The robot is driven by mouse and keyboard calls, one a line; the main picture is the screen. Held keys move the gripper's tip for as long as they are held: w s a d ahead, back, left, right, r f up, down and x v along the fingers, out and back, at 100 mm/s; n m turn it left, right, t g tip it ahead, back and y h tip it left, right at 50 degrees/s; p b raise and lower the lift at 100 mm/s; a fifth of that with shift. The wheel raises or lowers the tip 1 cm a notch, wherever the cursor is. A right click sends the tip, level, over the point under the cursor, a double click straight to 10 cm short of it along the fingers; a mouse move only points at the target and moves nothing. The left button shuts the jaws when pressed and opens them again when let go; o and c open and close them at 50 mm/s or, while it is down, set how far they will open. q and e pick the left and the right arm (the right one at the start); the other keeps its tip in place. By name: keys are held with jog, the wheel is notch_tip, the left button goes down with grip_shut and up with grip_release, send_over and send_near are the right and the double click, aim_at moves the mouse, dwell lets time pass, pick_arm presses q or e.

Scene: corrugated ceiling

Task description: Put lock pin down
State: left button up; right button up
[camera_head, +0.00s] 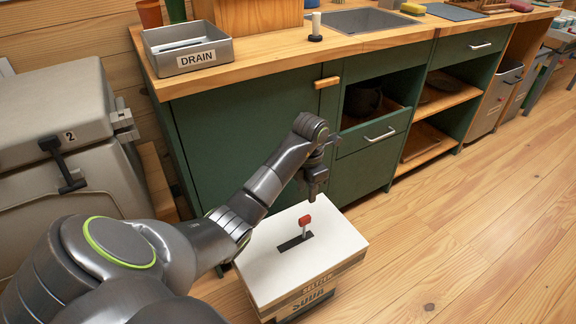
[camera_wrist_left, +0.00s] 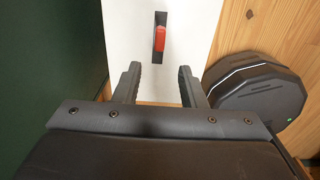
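The lock pin (camera_head: 305,222) has a red head on a short pale stem. It stands upright in a dark slot in the top of a white box (camera_head: 265,262) on the floor. In the left wrist view the pin's red head (camera_wrist_left: 160,38) lies over the slot, beyond the fingertips. My left gripper (camera_head: 315,190) hangs near the box's cabinet side. Its two fingers (camera_wrist_left: 158,72) are apart with nothing between them, and it does not touch the pin. My right gripper is not in view.
A green cabinet (camera_head: 240,130) with a wooden worktop stands behind the box. A drawer (camera_head: 375,132) in it is partly open. A grey tray labelled DRAIN (camera_head: 188,62) sits on the worktop. A grey case (camera_head: 60,150) stands at left. Floor at right is clear.

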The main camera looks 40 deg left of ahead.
pick_arm(q)
jog(key=d+f+t+h, duration=0.3)
jog(key=d+h, duration=0.2)
jog(key=d, duration=0.3)
jog(key=d+r+n+t+h, duration=0.4)
jog(key=d+r+t+h, duration=0.3)
jog(key=d, duration=0.1)
jog(key=s+a+r+n+t+y, duration=0.25)
jog(key=a+r+n+t, duration=0.2)
jog(key=n+t, duration=0.45)
jog(key=s+a+f+n+g+y, duration=0.2)
jog(key=s+a+f+n+y, duration=0.4)
jog(key=n, duration=0.5)
jog(key=s+a+f+n+g+y, duration=0.2)
jog(key=s+a+f+n+y, duration=0.15)
jog(key=a+n+y, duration=0.6)
jog(key=s+d+f+n+g+h, duration=0.35)
jog(key=s+f+n+g, duration=0.35)
jog(key=s+f, duration=0.45)
jog(key=s+d+f+n+g+h, duration=0.1)
jog(key=s+d+g, duration=0.4)
jog(key=s, duration=0.6)
jog(key=d+f+h, duration=0.1)
jog(key=d+h, duration=0.1)
jog(key=shift+s+d+f, duration=0.15)
jog(key=shift+d+f, duration=0.1)
jog(key=shift+d, duration=0.05)
